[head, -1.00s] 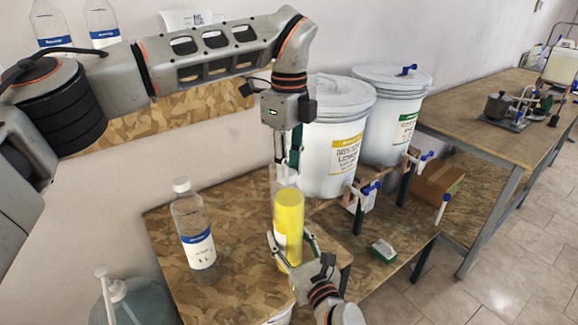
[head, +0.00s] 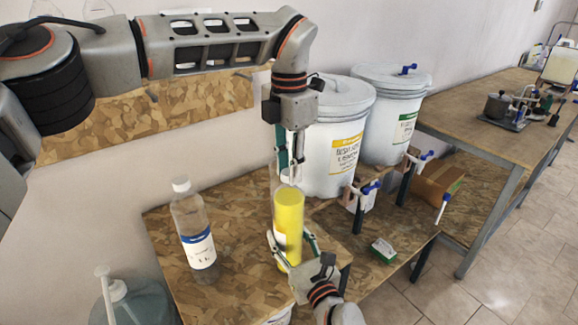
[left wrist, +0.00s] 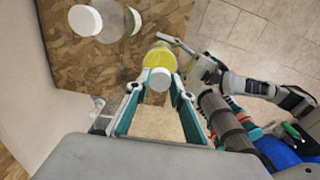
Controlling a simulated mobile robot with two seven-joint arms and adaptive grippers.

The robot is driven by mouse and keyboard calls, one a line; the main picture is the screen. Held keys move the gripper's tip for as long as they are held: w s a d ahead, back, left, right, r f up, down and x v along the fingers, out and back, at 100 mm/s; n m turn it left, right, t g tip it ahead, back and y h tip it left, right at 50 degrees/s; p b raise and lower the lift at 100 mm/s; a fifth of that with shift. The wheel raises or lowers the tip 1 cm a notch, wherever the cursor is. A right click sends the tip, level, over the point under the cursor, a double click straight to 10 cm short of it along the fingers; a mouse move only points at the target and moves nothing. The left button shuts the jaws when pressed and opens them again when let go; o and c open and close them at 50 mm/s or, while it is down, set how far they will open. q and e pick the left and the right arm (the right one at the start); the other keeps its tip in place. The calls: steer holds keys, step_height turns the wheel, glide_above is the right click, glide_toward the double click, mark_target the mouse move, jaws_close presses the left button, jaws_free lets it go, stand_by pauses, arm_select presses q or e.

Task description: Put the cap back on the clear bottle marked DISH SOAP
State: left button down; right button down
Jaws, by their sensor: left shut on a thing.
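A clear bottle with yellow contents (head: 288,225) stands upright near the front of the wooden table; I cannot read a DISH SOAP mark on it. My right gripper (head: 291,245) has its fingers around the bottle's lower part. My left gripper (head: 289,165) points down over the bottle's top. In the left wrist view, a white cap (left wrist: 159,79) sits between the left fingertips, over the yellow bottle (left wrist: 160,58). The fingers hide the cap in the head view, and I cannot tell whether it is seated on the neck.
Another clear bottle (head: 194,228) with a white cap and blue-white label stands to the left. Two white lidded drums (head: 332,150) with blue taps stand behind on the right. A green-white box (head: 383,250) lies at right. A pump bottle (head: 118,290) is at lower left.

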arm_select(q)
steer(key=m, duration=0.4)
steer(key=c, duration=1.8)
jaws_free()
steer(key=shift+o, duration=0.2)
steer(key=shift+r, duration=2.3)
steer(key=shift+c, duration=0.3)
steer(key=n, duration=0.2)
steer(key=r+n, duration=0.1)
steer(key=n, duration=0.1)
steer(key=r+n, duration=0.1)
steer(key=n, duration=0.5)
steer(key=r+n, duration=0.1)
steer(key=n, duration=0.2)
steer(key=shift+r, duration=0.2)
